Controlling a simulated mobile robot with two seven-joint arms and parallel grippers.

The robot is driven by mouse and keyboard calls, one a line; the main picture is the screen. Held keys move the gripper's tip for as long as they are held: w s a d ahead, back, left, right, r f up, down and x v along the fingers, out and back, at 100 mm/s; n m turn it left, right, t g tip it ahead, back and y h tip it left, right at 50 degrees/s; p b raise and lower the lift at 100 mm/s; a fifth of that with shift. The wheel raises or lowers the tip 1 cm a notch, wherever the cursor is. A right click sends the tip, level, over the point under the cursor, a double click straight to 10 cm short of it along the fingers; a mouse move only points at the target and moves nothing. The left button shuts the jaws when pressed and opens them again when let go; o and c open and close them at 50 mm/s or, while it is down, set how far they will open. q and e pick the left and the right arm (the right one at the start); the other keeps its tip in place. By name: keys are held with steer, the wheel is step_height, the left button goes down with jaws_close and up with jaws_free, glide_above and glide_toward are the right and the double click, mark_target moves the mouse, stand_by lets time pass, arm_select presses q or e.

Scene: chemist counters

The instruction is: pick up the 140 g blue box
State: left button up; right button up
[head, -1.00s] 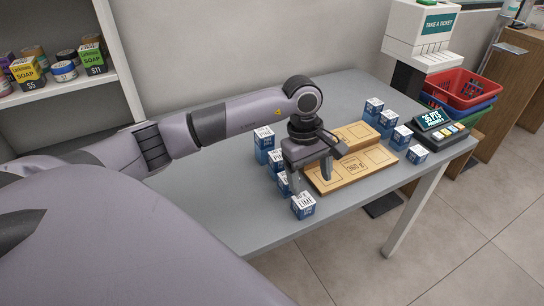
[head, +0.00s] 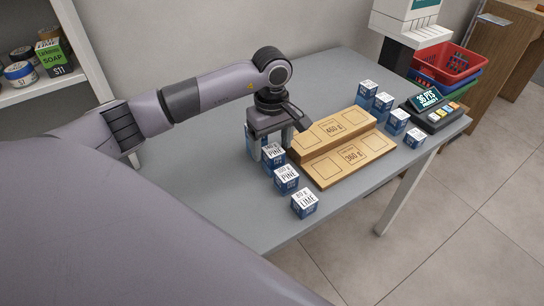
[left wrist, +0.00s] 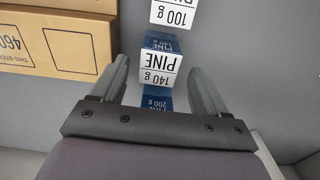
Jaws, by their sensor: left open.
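The 140 g blue box (head: 272,159) has a white top marked PINE and stands in the left row on the grey table. In the left wrist view it (left wrist: 160,68) is just ahead of and between my fingertips. My left gripper (head: 271,146) is open and points down over the back of that row; it also shows in the left wrist view (left wrist: 159,70). No finger is seen closed on the box. The 200 g blue box (left wrist: 157,102) stands right behind it, between the fingers and partly hidden. My right gripper is out of view.
The 100 g box (head: 286,180) and the 80 g LIME box (head: 304,204) stand in front in the same row. A stepped wooden block (head: 345,165), marked 460 g and 360 g, is close on the right. More blue boxes (head: 383,101) and a scale display (head: 433,105) stand beyond.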

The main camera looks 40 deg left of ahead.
mark_target(273, 159)
arm_select(q)
steer(key=f, duration=0.3)
steer(key=f+p, duration=0.1)
steer(key=f, duration=0.1)
steer(key=shift+d+f, duration=0.15)
steer(key=shift+d, duration=0.15)
steer(key=shift+c, duration=0.3)
steer(key=c, duration=1)
steer(key=shift+c, duration=0.4)
